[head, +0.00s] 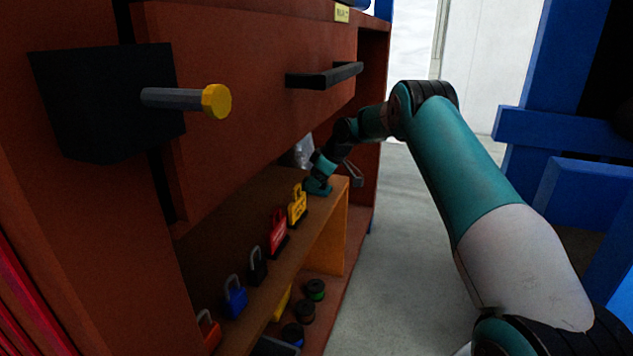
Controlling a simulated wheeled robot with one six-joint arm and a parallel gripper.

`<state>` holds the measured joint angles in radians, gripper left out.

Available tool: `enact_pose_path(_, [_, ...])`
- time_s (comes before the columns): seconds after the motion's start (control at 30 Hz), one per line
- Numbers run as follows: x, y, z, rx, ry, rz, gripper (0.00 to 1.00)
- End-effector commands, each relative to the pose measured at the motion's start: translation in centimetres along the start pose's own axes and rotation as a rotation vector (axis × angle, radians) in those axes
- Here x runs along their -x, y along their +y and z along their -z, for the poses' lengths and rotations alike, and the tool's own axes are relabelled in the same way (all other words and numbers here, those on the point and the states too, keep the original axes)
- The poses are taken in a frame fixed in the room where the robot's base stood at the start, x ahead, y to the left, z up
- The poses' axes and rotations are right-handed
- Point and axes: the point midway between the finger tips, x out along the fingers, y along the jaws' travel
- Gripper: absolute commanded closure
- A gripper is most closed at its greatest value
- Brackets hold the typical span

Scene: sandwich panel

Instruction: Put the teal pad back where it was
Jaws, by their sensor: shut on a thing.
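A small teal shape (318,187), which I take for the teal pad, is at the far end of the row of padlocks on the wooden shelf (322,222), just beyond the yellow padlock (297,207). My gripper (322,170) is at the end of my bent arm, low over the shelf, and is shut on it. The pad is small, and its teal colour matches my arm, so its outline is hard to part from my wrist. I cannot tell whether the pad touches the shelf.
Red (278,236), black (258,268), blue (236,300) and another red padlock (207,332) line the shelf nearer me. Dark spools (305,311) lie below. A drawer with a black handle (324,76) overhangs the shelf. Floor (400,250) on the right is clear.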

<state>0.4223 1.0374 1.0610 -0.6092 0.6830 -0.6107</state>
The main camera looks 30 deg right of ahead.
Motion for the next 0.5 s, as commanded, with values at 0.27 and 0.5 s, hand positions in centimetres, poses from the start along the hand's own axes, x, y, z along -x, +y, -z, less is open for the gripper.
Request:
enact_pose_path(0.27, [-0.15,-0.01,-0.11,0.000,0.000,0.000,0.17])
enact_pose_path(0.5, [0.29,0.02,0.08,0.000,0.000,-0.001,0.17])
